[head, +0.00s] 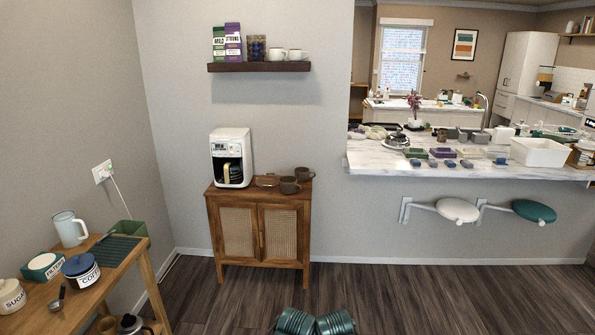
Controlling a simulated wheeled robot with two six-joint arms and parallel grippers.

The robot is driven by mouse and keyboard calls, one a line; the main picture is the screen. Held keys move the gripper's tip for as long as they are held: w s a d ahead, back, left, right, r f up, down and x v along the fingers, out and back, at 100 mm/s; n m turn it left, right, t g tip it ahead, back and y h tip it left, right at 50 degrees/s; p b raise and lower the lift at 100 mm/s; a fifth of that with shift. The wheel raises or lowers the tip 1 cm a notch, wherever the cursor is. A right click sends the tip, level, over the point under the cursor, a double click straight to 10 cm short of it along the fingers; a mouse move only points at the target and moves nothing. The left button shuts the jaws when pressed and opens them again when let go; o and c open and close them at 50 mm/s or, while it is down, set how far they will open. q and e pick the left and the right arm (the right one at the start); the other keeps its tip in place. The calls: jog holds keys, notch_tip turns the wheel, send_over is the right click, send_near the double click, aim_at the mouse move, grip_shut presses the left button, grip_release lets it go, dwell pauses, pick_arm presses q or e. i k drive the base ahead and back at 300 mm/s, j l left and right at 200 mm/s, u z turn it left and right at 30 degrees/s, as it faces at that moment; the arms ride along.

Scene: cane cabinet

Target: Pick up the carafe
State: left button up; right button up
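The carafe (229,173), dark glass with a light handle facing outward, sits inside the white coffee machine (243,150). The machine stands on the left part of the wooden cane-door cabinet (258,198) against the wall. Neither of my grippers is in view. Two green ribbed cylinders at the bottom middle edge appear to be parts of me.
A wooden shelf (259,67) hangs above. A wooden table (110,262) with a white jug (68,228) stands at left. A marble counter (375,160) is at right. The floor before the cabinet is clear.

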aim_at(232, 172)
jog(key=i+u, duration=0.1)
jog(key=i, duration=0.85)
jog(key=i+l+u, duration=0.1)
jog(key=i, duration=0.8)
jog(key=i+u, duration=0.3)
jog(key=i, duration=0.5)
jog(key=i+l+u, duration=0.25)
jog(key=i, duration=0.6)
jog(key=i+u, duration=0.2)
jog(key=u, duration=0.25)
jog(key=j, duration=0.1)
